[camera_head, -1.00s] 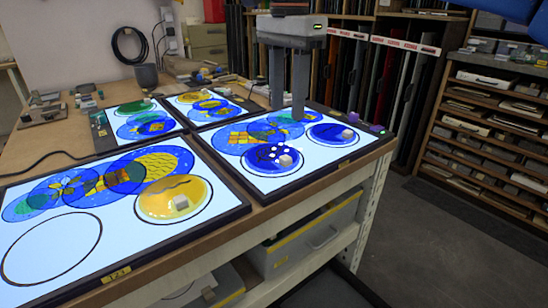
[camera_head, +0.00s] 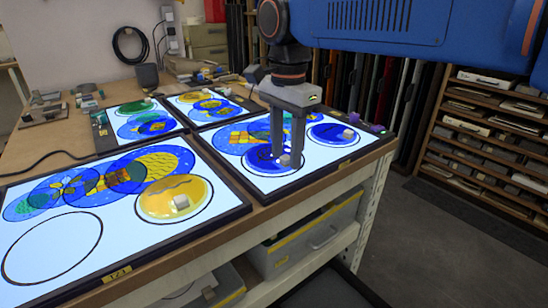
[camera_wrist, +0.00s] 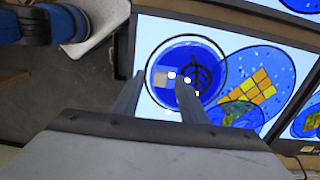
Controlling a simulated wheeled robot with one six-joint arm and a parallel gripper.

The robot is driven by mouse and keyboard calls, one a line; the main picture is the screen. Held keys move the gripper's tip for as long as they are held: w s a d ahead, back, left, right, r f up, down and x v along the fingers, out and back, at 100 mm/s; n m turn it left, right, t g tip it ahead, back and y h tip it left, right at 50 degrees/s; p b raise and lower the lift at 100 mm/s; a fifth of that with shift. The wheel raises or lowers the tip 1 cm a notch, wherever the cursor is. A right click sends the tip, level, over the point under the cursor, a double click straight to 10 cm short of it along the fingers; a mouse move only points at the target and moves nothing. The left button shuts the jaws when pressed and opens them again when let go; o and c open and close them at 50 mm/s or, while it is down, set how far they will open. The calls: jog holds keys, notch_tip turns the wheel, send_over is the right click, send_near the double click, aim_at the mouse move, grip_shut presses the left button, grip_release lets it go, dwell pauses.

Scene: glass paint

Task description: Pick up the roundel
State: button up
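A dark blue roundel (camera_head: 257,158) with white dots and a small pale grey block on it lies in a black ring on the right light panel. My gripper (camera_head: 286,160) is open, with its fingers pointing down at this roundel. In the wrist view the blue roundel (camera_wrist: 203,58) lies beneath the fingers, and its grey block (camera_wrist: 159,79) shows between the fingertips, with space on both sides. I cannot tell the height of the fingertips above the roundel. A yellow roundel (camera_head: 160,204) and another blue roundel (camera_head: 326,134) each bear a similar block.
The left light panel (camera_head: 135,248) holds overlapping blue painted discs and an empty black ring (camera_head: 52,247). Smaller panels stand behind. A shelf rack (camera_head: 490,130) stands at the right, with bare floor before it. A grey bin (camera_head: 315,232) sits under the table.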

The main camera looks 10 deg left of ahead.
jog(key=shift+c, duration=0.6)
grip_shut()
